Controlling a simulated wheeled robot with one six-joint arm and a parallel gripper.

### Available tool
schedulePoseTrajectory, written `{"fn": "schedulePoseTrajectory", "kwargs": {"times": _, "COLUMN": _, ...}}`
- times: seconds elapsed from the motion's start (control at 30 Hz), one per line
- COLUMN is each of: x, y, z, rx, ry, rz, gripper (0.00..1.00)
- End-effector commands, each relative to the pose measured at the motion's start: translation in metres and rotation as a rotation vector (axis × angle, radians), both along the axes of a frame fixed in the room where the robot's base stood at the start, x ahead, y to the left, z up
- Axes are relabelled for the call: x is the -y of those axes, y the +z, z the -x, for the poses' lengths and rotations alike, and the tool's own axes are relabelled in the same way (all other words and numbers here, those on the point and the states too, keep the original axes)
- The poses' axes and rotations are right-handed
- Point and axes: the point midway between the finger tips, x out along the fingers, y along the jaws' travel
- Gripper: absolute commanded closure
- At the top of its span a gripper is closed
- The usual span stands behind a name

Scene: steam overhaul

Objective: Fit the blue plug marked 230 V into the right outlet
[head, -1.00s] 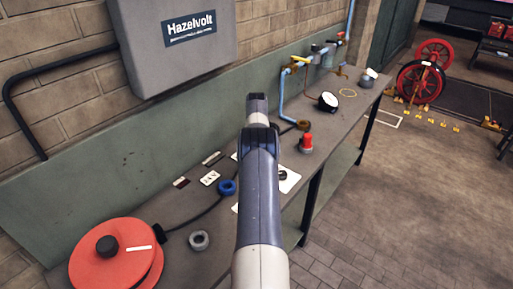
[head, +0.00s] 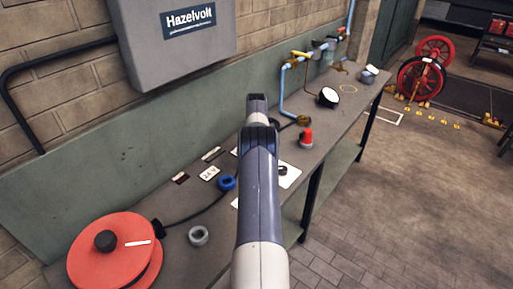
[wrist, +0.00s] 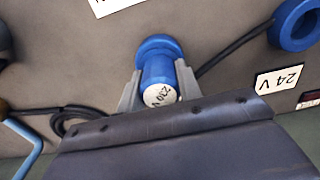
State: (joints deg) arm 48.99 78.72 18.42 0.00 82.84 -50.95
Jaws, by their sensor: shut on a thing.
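In the wrist view my gripper (wrist: 158,84) is shut on a blue plug (wrist: 157,50), one grey finger on each side. The plug's pale end, marked 230 V, faces the camera, and its wider blue flange is at the far end. I cannot tell whether it touches the bench. A blue ring-shaped outlet (wrist: 294,24) with a dark opening is at the upper right, beside a white 24 V card (wrist: 279,82). These also show in the head view, as the blue ring (head: 227,182) and card (head: 209,173). There, my arm hides the fingertips and plug.
The bench (head: 180,235) runs along the wall. A red-topped object (head: 305,137), a gauge (head: 328,97) and blue pipework (head: 282,88) are farther along.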

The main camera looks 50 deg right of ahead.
Motion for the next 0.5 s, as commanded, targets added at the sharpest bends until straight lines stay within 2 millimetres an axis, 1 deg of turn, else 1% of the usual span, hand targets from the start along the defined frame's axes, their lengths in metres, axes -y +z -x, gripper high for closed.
{"fn": "schedulePoseTrajectory", "kwargs": {"times": 0.1, "x": 0.0, "y": -0.0037, "z": -0.0001, "rx": 0.0, "ry": 0.0, "rz": 0.0, "gripper": 0.93}}
{"fn": "schedulePoseTrajectory", "kwargs": {"times": 0.13, "x": 0.0001, "y": -0.0024, "z": -0.0001, "rx": 0.0, "ry": 0.0, "rz": 0.001, "gripper": 0.64}}
{"fn": "schedulePoseTrajectory", "kwargs": {"times": 0.4, "x": 0.0, "y": -0.0022, "z": -0.0001, "rx": 0.0, "ry": 0.0, "rz": 0.0, "gripper": 0.42}}
{"fn": "schedulePoseTrajectory", "kwargs": {"times": 0.5, "x": 0.0, "y": -0.0023, "z": 0.0, "rx": 0.0, "ry": 0.0, "rz": 0.0, "gripper": 0.41}}
